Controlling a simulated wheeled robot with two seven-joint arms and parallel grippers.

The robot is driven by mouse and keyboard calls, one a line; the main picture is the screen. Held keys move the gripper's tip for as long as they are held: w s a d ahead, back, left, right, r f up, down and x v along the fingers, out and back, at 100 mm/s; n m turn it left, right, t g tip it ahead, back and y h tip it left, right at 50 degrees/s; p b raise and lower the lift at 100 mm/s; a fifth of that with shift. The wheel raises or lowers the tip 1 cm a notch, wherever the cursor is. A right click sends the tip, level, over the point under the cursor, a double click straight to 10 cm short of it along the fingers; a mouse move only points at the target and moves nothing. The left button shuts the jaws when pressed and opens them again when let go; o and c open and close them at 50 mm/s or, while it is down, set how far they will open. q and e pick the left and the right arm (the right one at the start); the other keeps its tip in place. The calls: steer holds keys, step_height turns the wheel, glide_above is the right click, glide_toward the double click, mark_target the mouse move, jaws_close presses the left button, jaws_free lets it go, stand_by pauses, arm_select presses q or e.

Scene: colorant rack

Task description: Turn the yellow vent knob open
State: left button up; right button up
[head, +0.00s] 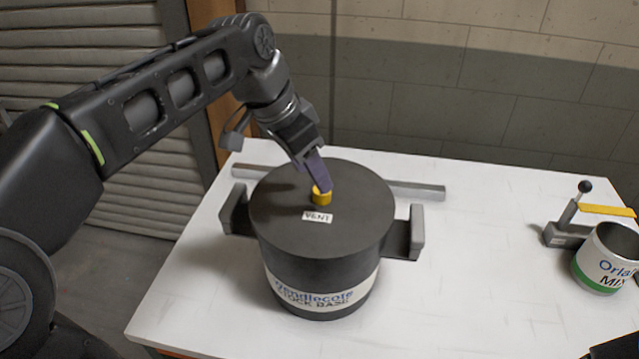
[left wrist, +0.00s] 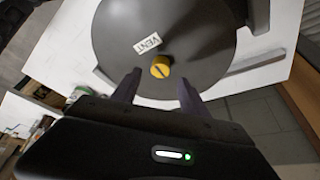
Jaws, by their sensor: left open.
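The yellow vent knob (head: 321,195) stands on the dark lid of a black stock pot (head: 320,240), behind a white VENT label (head: 317,217). My left gripper (head: 322,180) comes down over the lid from behind the knob. In the left wrist view the knob (left wrist: 160,67) lies just beyond and between the two open fingertips (left wrist: 157,82), with a slot line across its top. The fingers look apart from the knob on both sides. In the head view the fingers hide part of the knob's back. My right gripper is not clearly in view.
The pot has a grey handle bracket on each side and stands on a white table (head: 190,290). A grey bar (head: 415,190) lies behind it. At the right are a lever fixture (head: 570,230) and a white can with a green band (head: 597,272).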

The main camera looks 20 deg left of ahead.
arm_select(q)
steer(key=x, duration=0.5)
jaws_close()
stand_by(0.5)
